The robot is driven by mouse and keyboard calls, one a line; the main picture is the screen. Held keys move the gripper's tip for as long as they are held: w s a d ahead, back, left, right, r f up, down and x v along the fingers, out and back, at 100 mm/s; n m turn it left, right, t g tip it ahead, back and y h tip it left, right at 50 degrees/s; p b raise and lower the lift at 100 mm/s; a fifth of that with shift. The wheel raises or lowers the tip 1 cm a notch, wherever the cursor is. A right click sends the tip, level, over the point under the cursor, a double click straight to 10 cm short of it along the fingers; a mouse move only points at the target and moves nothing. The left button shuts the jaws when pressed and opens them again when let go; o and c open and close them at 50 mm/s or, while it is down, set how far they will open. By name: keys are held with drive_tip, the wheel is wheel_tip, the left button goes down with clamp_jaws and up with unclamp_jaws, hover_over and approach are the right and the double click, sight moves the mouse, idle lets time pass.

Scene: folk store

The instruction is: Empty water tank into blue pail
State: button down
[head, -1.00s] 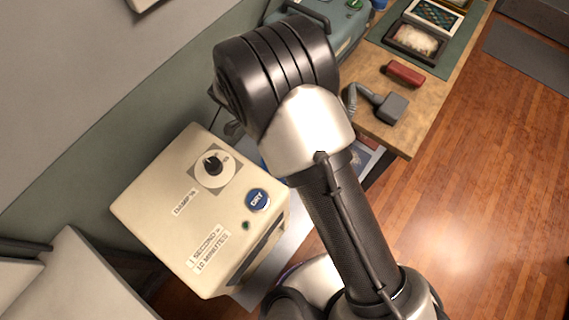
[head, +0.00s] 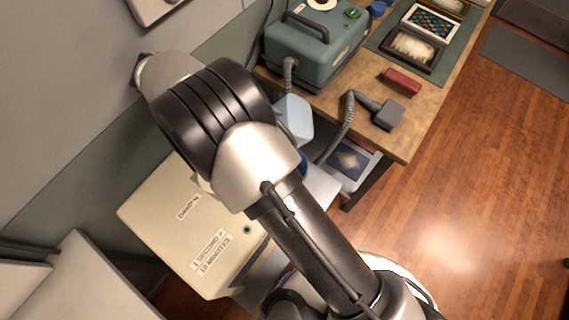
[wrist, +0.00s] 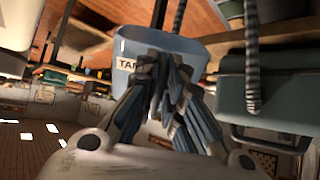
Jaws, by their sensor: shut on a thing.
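The water tank (wrist: 190,50) is a light blue container with a label reading "TAN", the rest covered. My gripper (wrist: 160,85) is shut on it, with the fingers across its labelled side. In the head view a pale blue body, apparently the tank (head: 296,119), shows beside my arm, below the front of the teal machine. My gripper is hidden behind the arm there. A small patch of darker blue, possibly the blue pail (head: 303,161), shows beside my arm; most of it is hidden. I cannot tell whether water is in the tank.
The teal machine (head: 315,50) with grey hoses stands on the wooden workbench (head: 400,140). A red block (head: 402,81) and framed pieces lie on the bench. A cream box (head: 190,235) with labels is at lower left. Wooden floor at right is clear.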

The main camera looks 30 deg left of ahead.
drive_tip(key=shift+s+a+r, duration=0.1)
drive_tip(key=shift+a+r, duration=0.05)
drive_tip(key=shift+r, duration=0.1)
drive_tip(key=shift+s+a+r+t, duration=0.1)
drive_tip(key=shift+r+t, duration=0.2)
idle(1.0)
